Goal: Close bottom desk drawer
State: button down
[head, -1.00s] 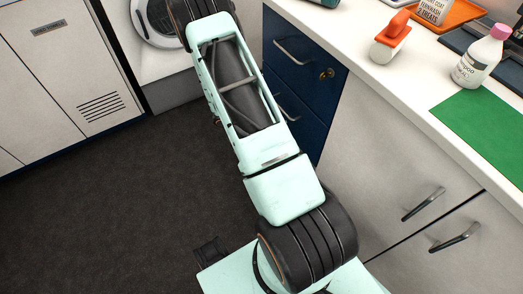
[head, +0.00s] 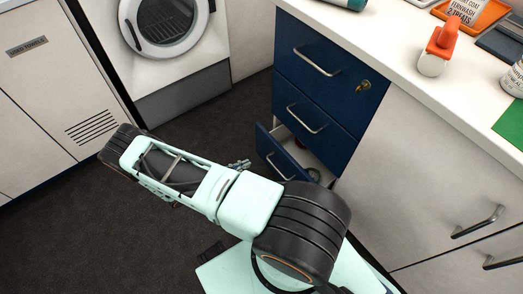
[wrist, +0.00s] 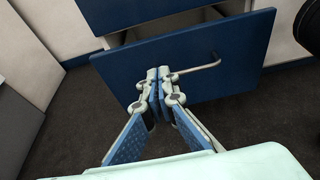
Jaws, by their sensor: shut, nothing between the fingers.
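The blue desk unit (head: 325,78) has its top and middle drawers shut. The bottom drawer (head: 268,148) is pulled out, with its pale inside showing behind the front. My arm hides part of it in the head view. My gripper (head: 245,164) is just in front of that drawer front. In the wrist view my gripper (wrist: 165,74) is shut and empty, its fingertips together against the picture of the blue drawer front (wrist: 240,55), beside the left end of the bar handle (wrist: 205,67). I cannot tell whether they touch.
A white counter (head: 405,80) runs above, with an orange-topped spray bottle (head: 437,52) on it. White cupboards (head: 420,170) stand right of the drawers. A washing machine (head: 170,25) stands behind. Dark floor (head: 70,225) is clear on the left. Small items lie inside the open drawer.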

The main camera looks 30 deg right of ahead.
jog(key=x, duration=0.4)
jog(key=b+x, duration=0.1)
jog(key=x, duration=0.3)
jog(key=b+x, duration=0.1)
jog(key=x, duration=0.3)
jog(key=shift+d+r, duration=0.3)
jog(key=shift+d, duration=0.65)
jog(key=d+b, duration=0.1)
jog(key=d, duration=0.8)
jog(key=shift+w+d, duration=0.25)
jog(key=shift+w, duration=0.15)
jog(key=shift+r, duration=0.1)
jog(key=shift+b, duration=0.3)
jog(key=p, duration=0.2)
send_near(278, 149)
jog(key=shift+d+r, duration=0.6)
jog(key=shift+d, duration=0.35)
